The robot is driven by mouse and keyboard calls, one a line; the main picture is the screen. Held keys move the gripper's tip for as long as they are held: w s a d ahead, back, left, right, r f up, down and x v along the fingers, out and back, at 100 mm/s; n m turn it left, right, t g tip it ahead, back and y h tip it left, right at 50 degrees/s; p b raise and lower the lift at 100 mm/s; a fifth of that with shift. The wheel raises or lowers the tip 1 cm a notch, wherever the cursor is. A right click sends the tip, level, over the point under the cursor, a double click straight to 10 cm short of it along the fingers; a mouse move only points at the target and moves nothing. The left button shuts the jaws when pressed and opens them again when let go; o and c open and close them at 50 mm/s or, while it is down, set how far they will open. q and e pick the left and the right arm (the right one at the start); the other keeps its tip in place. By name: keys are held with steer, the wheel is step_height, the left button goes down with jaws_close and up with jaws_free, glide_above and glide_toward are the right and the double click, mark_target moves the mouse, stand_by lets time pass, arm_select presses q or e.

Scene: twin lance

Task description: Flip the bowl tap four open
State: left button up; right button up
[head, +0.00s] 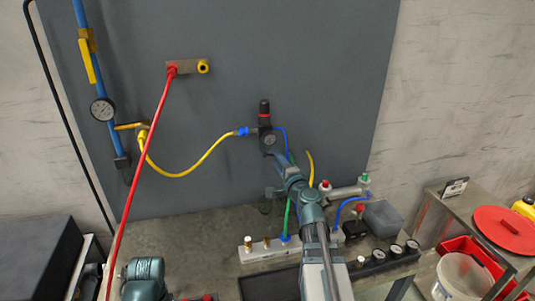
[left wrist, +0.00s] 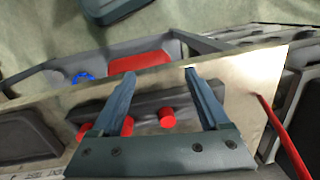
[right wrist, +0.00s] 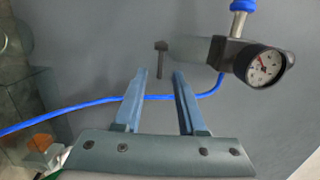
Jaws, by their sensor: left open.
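The bowl unit is a small regulator (head: 264,110) with a black knob and red band on the grey panel in the head view. Its gauge (right wrist: 264,66) shows in the right wrist view, with a grey bowl (right wrist: 192,48) beside it. A small dark T-shaped tap (right wrist: 161,60) is at the bowl's end. I see no number on it. My right gripper (right wrist: 160,72) is open, the tap lined up between its fingertips; I cannot tell whether they touch. In the head view my right arm hides the bowl. My left gripper (left wrist: 161,77) is open and empty, above a bench.
A yellow hose (head: 190,172) and a red hose (head: 148,150) hang across the panel. A blue hose (right wrist: 90,104) passes behind my right fingers. A white manifold (head: 268,250) and several gauges (head: 395,251) are on the bench. A dark rail with red caps (left wrist: 166,116) is below my left gripper.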

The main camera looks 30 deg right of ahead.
mark_target(270, 155)
steer(key=w, duration=0.4)
steer(key=shift+w+d, duration=0.15)
steer(key=shift+d, duration=0.15)
jaws_close()
